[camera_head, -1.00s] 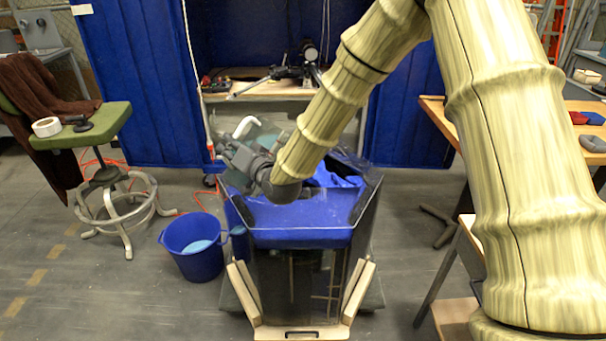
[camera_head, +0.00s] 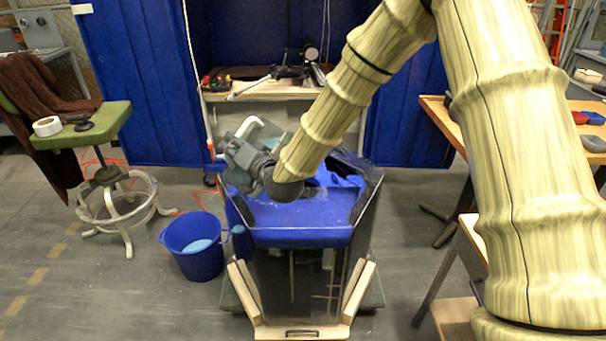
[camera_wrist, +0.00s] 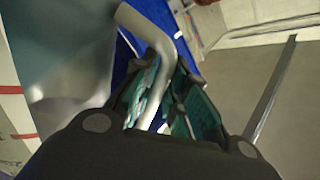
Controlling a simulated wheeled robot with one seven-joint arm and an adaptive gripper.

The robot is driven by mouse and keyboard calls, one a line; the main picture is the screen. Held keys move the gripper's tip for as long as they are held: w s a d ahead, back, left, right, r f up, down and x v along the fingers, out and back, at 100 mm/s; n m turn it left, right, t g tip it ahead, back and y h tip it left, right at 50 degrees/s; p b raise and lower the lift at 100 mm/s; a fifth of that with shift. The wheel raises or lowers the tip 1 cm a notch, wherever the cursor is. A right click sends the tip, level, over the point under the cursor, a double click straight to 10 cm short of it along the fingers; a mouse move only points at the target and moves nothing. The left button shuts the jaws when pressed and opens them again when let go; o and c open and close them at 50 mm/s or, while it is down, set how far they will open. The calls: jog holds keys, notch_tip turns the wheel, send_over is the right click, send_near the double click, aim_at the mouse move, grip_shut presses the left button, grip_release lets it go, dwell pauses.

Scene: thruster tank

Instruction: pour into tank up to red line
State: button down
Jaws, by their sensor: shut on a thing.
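The clear-walled tank (camera_head: 357,245) stands on the floor in the centre of the head view, with blue showing in its upper part. My gripper (camera_head: 246,148) is over its back left rim, partly hidden by my arm. It is shut on the pale curved handle (camera_head: 249,127) of a pitcher. In the wrist view, my gripper (camera_wrist: 165,98) has teal-padded fingers around the handle (camera_wrist: 151,38). The pitcher's grey body (camera_wrist: 75,50) is to the left. Short red marks (camera_wrist: 10,89) show at the far left edge; I cannot tell which surface carries them. The pitcher's contents are hidden.
A blue bucket (camera_head: 193,250) with something light blue inside stands left of the tank. A green stool (camera_head: 82,125) is farther left. A workbench (camera_head: 275,90) stands behind, and a wooden table (camera_head: 440,115) is at right. Floor between stool and bucket is clear.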

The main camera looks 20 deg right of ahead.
jog(key=shift+w+d+r+m, duration=0.2)
jog(key=shift+d+m, duration=0.1)
jog(key=shift+m, duration=0.2)
dwell(1.4)
jog(key=shift+w+d+f+m+p, duration=0.1)
jog(key=shift+w+d+m+p, duration=0.2)
jog(key=shift+d+m, duration=0.4)
jog(key=shift+w+d+f+m+p, duration=0.1)
jog(key=shift+w+d+m+p, duration=0.15)
jog(key=shift+d+m, duration=0.4)
dwell(4.8)
